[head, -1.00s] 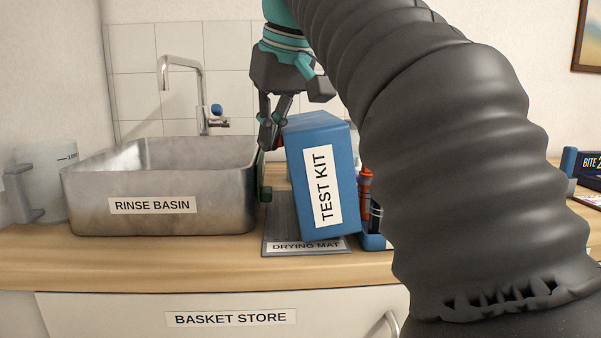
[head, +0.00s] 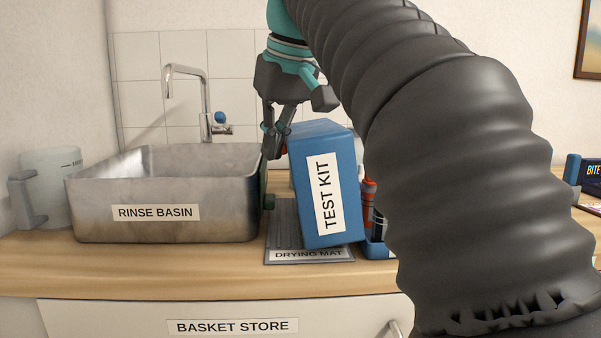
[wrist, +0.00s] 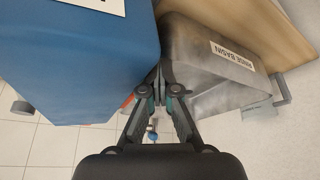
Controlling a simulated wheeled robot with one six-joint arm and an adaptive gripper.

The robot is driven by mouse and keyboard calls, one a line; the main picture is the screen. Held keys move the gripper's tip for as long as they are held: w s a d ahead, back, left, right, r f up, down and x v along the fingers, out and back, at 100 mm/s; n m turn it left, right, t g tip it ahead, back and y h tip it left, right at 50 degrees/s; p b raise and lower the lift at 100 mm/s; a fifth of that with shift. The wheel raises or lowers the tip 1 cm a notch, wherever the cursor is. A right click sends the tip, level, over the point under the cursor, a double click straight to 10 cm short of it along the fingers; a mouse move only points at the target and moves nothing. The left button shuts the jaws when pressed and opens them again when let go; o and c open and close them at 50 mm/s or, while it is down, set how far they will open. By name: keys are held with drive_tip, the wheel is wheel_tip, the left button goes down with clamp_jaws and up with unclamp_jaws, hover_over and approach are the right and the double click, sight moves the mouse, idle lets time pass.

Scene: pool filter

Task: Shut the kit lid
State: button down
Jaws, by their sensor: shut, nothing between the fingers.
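The blue test kit lid (head: 345,190), a box shape labelled TEST KIT, stands raised and tilted over the drying mat. It fills the upper left of the wrist view (wrist: 90,60). The kit's blue tray (head: 377,250) shows only in part behind it, with red and dark bottles (head: 370,195); my arm hides the rest. My gripper (head: 268,200) is shut and empty, pointing down in the gap between the rinse basin and the lid's left side. In the wrist view its fingertips (wrist: 161,85) are close beside the lid; I cannot tell whether they touch it.
The metal rinse basin (head: 160,228) stands close on the left, with a tap (head: 205,100) behind it and a clear jug (head: 50,180) at far left. The grey drying mat (head: 283,235) lies in front. The counter's front strip is clear.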

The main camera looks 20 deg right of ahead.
sight(303, 134)
drive_tip(key=shift+d, duration=0.1)
idle(0.3)
drive_tip(key=shift+s+d, duration=0.15)
drive_tip(key=shift+d, duration=0.35)
drive_tip(key=shift+s+d, duration=0.15)
drive_tip(key=shift+d, duration=0.35)
drive_tip(key=shift+s+d+r+p, duration=0.3)
drive_tip(key=shift+d+r+p, duration=0.55)
drive_tip(key=shift+p, duration=0.2)
drive_tip(key=shift+d, duration=0.2)
drive_tip(key=shift+s, duration=0.1)
drive_tip(key=shift+s+d+r+p, duration=0.15)
drive_tip(key=shift+d+r+p, duration=0.25)
drive_tip(key=shift+d, duration=0.1)
drive_tip(key=shift+s+d+r+p, duration=0.15)
drive_tip(key=shift+d+r+p, duration=0.1)
drive_tip(key=shift+d+p, duration=0.2)
drive_tip(key=shift+d, duration=0.25)
drive_tip(key=shift+r, duration=0.1)
